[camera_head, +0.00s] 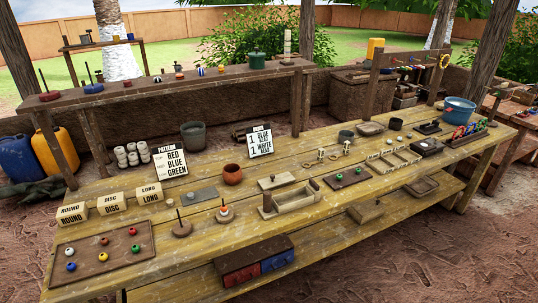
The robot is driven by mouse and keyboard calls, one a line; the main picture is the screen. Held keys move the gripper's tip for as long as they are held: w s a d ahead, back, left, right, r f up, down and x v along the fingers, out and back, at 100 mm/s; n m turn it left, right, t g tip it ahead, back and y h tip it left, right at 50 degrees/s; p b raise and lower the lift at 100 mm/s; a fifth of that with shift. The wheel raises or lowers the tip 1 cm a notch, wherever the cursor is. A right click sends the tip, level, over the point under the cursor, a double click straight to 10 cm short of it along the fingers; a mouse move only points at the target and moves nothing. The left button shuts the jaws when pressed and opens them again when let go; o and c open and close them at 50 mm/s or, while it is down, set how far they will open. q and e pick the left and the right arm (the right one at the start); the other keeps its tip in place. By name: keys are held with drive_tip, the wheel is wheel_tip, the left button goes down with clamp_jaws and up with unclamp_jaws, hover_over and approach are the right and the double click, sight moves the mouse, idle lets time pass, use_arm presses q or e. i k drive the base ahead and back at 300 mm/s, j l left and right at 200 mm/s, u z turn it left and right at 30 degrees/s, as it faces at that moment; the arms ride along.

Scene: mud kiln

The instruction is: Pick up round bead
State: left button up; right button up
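Several small round beads lie spread out on a dark brown board (85,262) at the front left of the wooden table. They include a white bead (68,250), a blue bead (71,266), a brownish-red bead (104,241), a yellowish bead (103,257), a red bead (133,231) and a green bead (135,248). A block labelled ROUND (72,214) stands just behind the board. Neither of my grippers is in view, and nothing is seen touching the beads.
Blocks labelled DISC (112,203) and LONG (150,194) stand right of the ROUND block. Upright spindles (181,228) stand right of the bead board. Two cards (170,163), a clay pot (232,175) and a wooden box (290,199) stand farther back. Bare planks show between them.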

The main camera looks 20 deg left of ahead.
sight(71, 267)
drive_tip(key=u, duration=2.1)
